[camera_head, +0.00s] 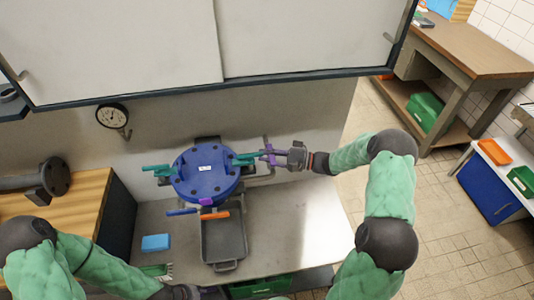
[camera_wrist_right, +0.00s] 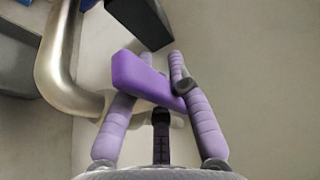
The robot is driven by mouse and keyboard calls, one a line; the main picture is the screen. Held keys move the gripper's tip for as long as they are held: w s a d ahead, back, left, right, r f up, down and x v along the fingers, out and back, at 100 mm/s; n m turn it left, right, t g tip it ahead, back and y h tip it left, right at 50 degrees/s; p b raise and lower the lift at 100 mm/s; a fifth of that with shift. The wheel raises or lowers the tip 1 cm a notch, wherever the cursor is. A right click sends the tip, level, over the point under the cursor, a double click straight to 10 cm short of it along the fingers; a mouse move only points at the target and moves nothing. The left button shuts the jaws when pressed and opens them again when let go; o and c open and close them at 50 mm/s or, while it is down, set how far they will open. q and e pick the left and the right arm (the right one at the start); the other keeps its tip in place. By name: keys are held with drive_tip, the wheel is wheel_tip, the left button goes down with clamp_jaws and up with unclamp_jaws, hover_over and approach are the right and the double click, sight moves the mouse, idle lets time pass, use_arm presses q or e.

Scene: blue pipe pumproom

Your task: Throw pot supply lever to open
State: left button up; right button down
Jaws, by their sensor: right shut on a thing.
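A purple lever (camera_wrist_right: 145,80) crosses between the lilac fingers of my right gripper (camera_wrist_right: 163,75) in the right wrist view. The gripper is shut on it. In the head view my right gripper (camera_head: 270,156) reaches in from the right, beside the blue round pot (camera_head: 208,178). There the purple lever is small and mostly covered by the fingers. A teal handle (camera_head: 244,159) sits between the pot and this gripper. My left gripper (camera_head: 182,292) is cut by the bottom edge, and its fingers cannot be made out.
A second teal handle (camera_head: 158,170) is on the pot's left. Blue (camera_head: 181,212) and orange (camera_head: 216,215) handles are in front, above a grey tray (camera_head: 224,242). A metal pipe (camera_wrist_right: 58,65) bends close to the right gripper. A blue block (camera_head: 155,242) lies on the bench.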

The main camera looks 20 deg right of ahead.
drive_tip(key=shift+f, duration=0.1)
drive_tip(key=c, duration=1.1)
unclamp_jaws()
drive_tip(key=shift+c, duration=0.2)
drive_tip(key=v, duration=1.2)
